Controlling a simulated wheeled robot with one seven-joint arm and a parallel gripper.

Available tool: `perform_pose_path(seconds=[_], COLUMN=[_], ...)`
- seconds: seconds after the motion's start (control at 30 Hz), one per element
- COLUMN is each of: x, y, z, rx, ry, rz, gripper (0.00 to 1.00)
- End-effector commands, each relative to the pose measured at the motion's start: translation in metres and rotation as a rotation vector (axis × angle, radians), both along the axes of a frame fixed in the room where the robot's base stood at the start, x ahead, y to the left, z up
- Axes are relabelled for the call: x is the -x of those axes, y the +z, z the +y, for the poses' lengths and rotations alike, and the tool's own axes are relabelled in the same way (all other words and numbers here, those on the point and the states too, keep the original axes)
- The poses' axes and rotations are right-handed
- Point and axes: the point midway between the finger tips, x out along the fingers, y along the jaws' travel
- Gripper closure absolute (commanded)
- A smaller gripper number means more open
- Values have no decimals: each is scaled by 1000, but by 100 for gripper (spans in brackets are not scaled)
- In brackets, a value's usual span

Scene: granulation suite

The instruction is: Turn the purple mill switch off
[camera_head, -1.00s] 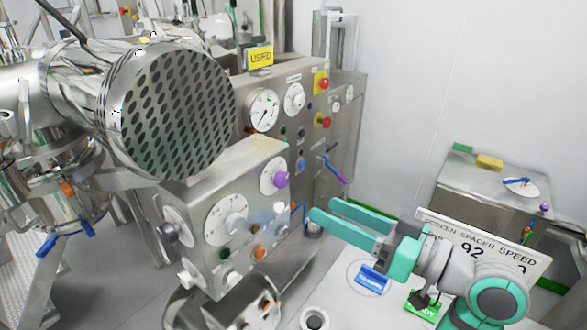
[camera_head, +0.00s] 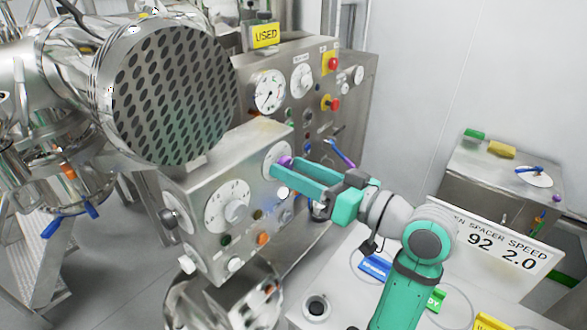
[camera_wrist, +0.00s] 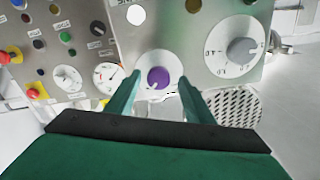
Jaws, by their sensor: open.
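The purple mill switch (camera_wrist: 159,77) is a round knob on a white dial, seen between my fingers in the wrist view. In the head view the purple knob (camera_head: 285,162) shows at the upper right of the front steel panel, partly hidden by a finger. My gripper (camera_head: 283,174) is teal and open, its fingertips close to the knob. In the wrist view the two fingers (camera_wrist: 160,95) stand to the left and right of the knob. I cannot tell whether they touch it.
A larger grey dial knob (camera_head: 236,211) sits left of the purple one on the same steel panel. A taller panel (camera_head: 318,75) with gauges and red buttons stands behind. A perforated steel drum (camera_head: 170,95) hangs at upper left. A white sign (camera_head: 500,245) stands at right.

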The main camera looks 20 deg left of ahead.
Motion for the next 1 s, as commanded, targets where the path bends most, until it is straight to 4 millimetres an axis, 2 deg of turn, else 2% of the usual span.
perform_pose_path(seconds=[0.37,0.53,0.57,1.0], x=[-2,-2,-2,-2], y=[0,0,0,0], z=[5,6,6,6], rx=[0,0,0,28], ry=[0,1,1,1], rz=[0,0,0,-79], gripper=[52,90,93,93])
